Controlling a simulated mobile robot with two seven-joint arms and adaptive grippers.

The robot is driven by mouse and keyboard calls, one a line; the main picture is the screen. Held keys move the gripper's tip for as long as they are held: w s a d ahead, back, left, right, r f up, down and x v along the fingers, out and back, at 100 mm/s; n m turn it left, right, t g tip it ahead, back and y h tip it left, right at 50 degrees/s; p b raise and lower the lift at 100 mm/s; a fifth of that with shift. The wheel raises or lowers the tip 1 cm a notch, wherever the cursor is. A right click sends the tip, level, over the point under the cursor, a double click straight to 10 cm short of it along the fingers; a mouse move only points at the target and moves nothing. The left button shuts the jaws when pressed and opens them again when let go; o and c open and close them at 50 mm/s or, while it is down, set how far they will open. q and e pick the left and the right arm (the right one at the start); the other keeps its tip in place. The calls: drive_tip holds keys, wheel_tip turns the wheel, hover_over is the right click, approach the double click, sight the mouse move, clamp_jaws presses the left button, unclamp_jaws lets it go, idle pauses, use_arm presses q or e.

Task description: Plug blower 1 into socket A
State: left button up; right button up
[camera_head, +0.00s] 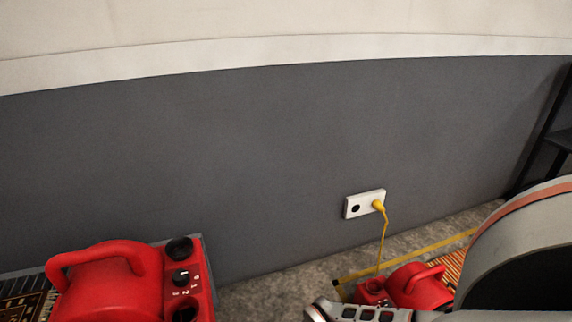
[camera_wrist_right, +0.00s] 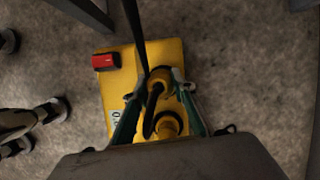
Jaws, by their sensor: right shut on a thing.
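A white wall socket plate (camera_head: 352,206) is low on the grey wall in the head view. Its left outlet is empty; a yellow plug (camera_head: 378,205) sits in its right outlet. I cannot read any letter on it. A red blower (camera_head: 108,285) with a dial is at bottom left, and a smaller-looking red blower (camera_head: 422,288) is at bottom right. In the right wrist view my right gripper (camera_wrist_right: 159,86) is shut on a dark plug (camera_wrist_right: 157,80) with a black cable, over a yellow box (camera_wrist_right: 117,88). Whether the plug touches the box is unclear. My left gripper is out of view.
The yellow box has a red switch (camera_wrist_right: 106,61) and stands on the grey floor (camera_wrist_right: 240,60). A yellow cable (camera_head: 384,240) hangs from the wall socket towards the right blower. A dark rack (camera_head: 540,130) stands at far right. Feet of dark objects show at the wrist view's left edge.

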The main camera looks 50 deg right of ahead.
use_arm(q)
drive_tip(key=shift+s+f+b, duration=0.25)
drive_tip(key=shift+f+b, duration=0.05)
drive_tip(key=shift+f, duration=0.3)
use_arm(e)
drive_tip(key=shift+s+f, duration=0.1)
drive_tip(key=shift+f, duration=0.45)
